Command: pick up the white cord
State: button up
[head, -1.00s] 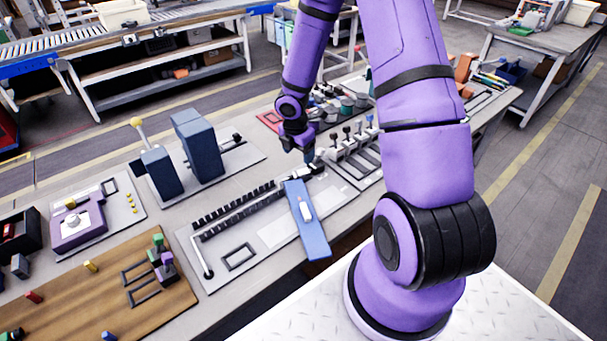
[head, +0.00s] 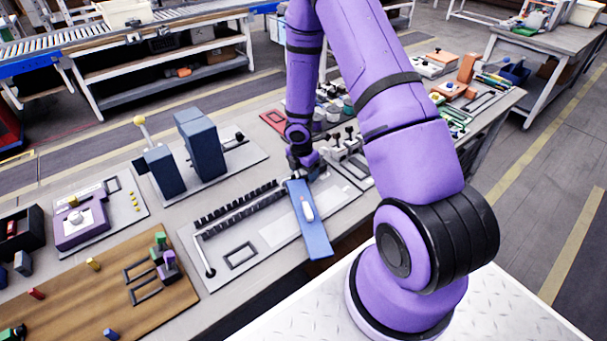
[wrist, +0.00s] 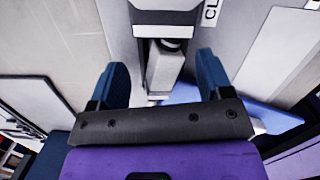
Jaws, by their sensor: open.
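I cannot make out a white cord for certain in either view. A small white rounded piece (head: 308,211) lies on a blue strip (head: 315,238) at the bench's front edge. My gripper (head: 298,176) is low over the bench at the far end of that strip, partly hidden by its own wrist. In the wrist view its two blue fingers (wrist: 162,82) are apart. Between them shows a pale grey block (wrist: 164,70) with a dark round part at its top. Contact with the fingers cannot be told. The blue strip also shows in the wrist view (wrist: 268,116).
A plate with a black toothed rack (head: 235,210) lies left of the gripper. Dark blue blocks (head: 200,145) stand behind it. A row of small fixtures (head: 350,150) is close on the right. A wooden board (head: 90,290) lies at front left.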

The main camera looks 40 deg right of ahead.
jog(key=shift+c, duration=0.5)
jog(key=c, duration=1.3)
jog(key=shift+o, duration=0.2)
jog(key=shift+r, duration=0.15)
